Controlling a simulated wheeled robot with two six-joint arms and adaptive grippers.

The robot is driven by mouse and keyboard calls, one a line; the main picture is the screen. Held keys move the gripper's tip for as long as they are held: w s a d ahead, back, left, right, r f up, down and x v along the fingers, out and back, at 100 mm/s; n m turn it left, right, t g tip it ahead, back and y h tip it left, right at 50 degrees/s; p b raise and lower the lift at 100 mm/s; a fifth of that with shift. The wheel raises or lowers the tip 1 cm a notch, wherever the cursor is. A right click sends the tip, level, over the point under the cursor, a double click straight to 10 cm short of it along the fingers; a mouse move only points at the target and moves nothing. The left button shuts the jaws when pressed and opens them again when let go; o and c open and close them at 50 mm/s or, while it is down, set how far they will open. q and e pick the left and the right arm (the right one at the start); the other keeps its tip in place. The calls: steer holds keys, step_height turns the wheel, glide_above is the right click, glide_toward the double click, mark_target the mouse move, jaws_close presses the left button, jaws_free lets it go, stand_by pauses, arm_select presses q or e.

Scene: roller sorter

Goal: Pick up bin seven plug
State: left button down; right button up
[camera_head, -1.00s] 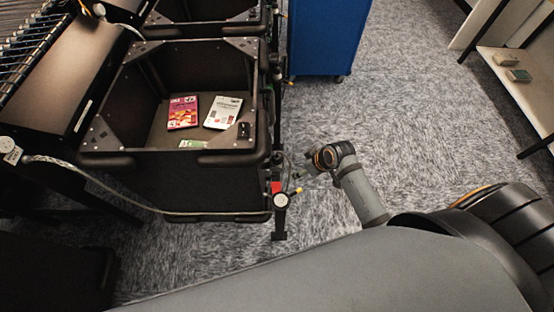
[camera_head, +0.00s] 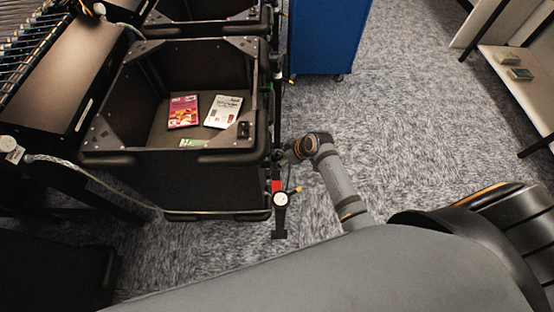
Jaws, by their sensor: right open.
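Which of these is the bin seven plug I cannot tell. My right gripper (camera_head: 280,157) is open beside the bin's right edge, just above the white fitting. Its fingers are small and dark against the post, and I see nothing held. My left gripper is out of view.
Several flat packages, among them a red one (camera_head: 183,111) and a white one (camera_head: 223,111), lie in the bin. A blue cabinet (camera_head: 327,35) stands behind. A shelf (camera_head: 520,85) is at the right. Carpet (camera_head: 420,120) between is clear.

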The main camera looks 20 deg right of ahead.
steer(key=shift+x, duration=1.25)
steer(key=shift+r, duration=0.1)
steer(key=shift+c, duration=0.4)
jaws_close()
step_height(320, 180, up, 3)
steer(key=shift+w+f, duration=0.1)
steer(key=shift+f, duration=0.05)
steer(key=w+d+r+b, duration=0.2)
steer(key=d+r, duration=0.8)
steer(key=d, duration=0.3)
steer(key=shift+w+d+r, duration=0.15)
steer(key=shift+w+d, duration=0.15)
steer(key=shift+d, duration=0.1)
